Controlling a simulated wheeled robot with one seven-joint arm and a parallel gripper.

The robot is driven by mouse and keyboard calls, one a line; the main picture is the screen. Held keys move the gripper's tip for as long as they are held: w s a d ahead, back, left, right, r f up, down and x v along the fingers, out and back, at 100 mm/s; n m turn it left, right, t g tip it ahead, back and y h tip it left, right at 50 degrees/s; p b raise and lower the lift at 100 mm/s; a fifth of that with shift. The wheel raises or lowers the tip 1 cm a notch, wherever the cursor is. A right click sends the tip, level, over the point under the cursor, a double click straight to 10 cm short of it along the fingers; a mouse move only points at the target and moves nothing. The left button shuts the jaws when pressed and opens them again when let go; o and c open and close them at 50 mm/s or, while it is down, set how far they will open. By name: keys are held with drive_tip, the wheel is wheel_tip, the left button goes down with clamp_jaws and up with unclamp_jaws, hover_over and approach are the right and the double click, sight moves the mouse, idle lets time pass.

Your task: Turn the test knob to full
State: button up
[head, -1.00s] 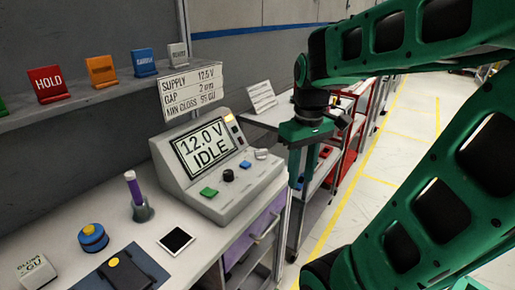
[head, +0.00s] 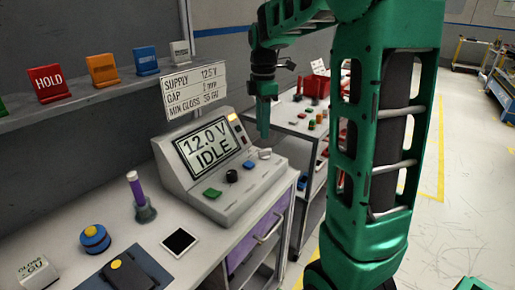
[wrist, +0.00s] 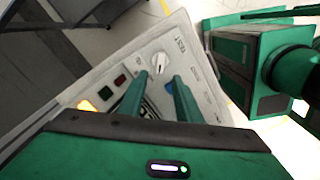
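The grey test console (head: 222,205) stands on the bench, its screen (head: 210,146) reading 12.0 V IDLE. The test knob (wrist: 160,63), pale and round under a TEST label, also shows at the right end of the console in the head view (head: 265,153). My gripper (wrist: 159,79) has its two green fingers apart with nothing between them. The knob appears just beyond the fingertips, in line with the gap, and I see no contact. In the head view my gripper (head: 263,122) points down, above the knob.
A cart (head: 308,125) with small parts is at right. A purple-handled tool (head: 138,190) stands at left.

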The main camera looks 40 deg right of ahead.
sight(262, 150)
wheel_tip(262, 150, down, 8)
drive_tip(key=shift+r, duration=0.2)
